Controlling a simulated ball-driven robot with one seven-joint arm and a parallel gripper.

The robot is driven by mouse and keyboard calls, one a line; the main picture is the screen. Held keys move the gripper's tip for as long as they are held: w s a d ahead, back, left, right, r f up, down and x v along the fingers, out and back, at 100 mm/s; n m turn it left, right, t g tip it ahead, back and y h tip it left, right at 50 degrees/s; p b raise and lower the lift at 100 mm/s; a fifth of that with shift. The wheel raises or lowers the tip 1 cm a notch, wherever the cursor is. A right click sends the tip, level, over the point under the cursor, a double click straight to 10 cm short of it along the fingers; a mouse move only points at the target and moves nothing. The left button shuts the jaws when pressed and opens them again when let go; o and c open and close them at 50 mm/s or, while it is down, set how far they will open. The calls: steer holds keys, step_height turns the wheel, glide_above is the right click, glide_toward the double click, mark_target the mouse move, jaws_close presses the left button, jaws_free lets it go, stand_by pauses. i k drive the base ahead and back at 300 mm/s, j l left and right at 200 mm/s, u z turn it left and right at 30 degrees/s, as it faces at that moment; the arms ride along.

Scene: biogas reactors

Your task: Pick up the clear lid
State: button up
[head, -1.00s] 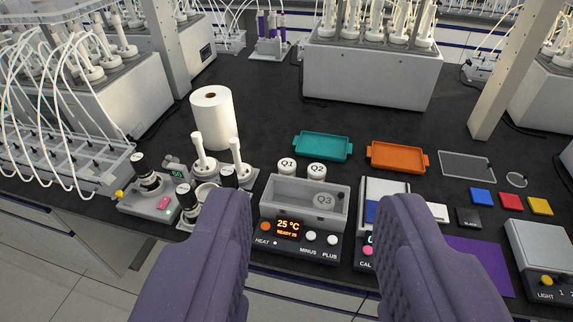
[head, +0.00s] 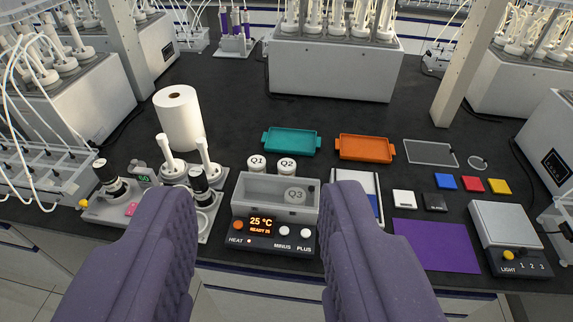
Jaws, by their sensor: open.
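A clear, flat rectangular sheet with a pale rim (head: 430,153) lies on the dark bench at the right, and looks like the clear lid. A small clear round disc (head: 478,162) lies just right of it. The open-topped grey heater bath (head: 248,208) stands in the middle, with a jar marked Q3 (head: 296,195) inside and a display reading 25 °C. My gripper (head: 262,195) is open and empty. Its two purple fingers appear on either side of the bath in the picture, well to the left of and nearer than the clear sheet. The fingers hide part of the bench front.
A teal tray (head: 291,142) and an orange tray (head: 365,148) lie left of the clear sheet. Blue, red and yellow squares (head: 472,184) lie in front of it. Jars Q1 (head: 257,164) and Q2 (head: 287,167) stand behind the bath. A pale post (head: 463,75) rises behind the sheet.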

mark_target(297, 193)
steer(key=i+l+u, duration=0.1)
steer(key=i, duration=0.6)
steer(key=i+l, duration=0.15)
steer(key=i, duration=0.6)
steer(key=j+u, duration=0.05)
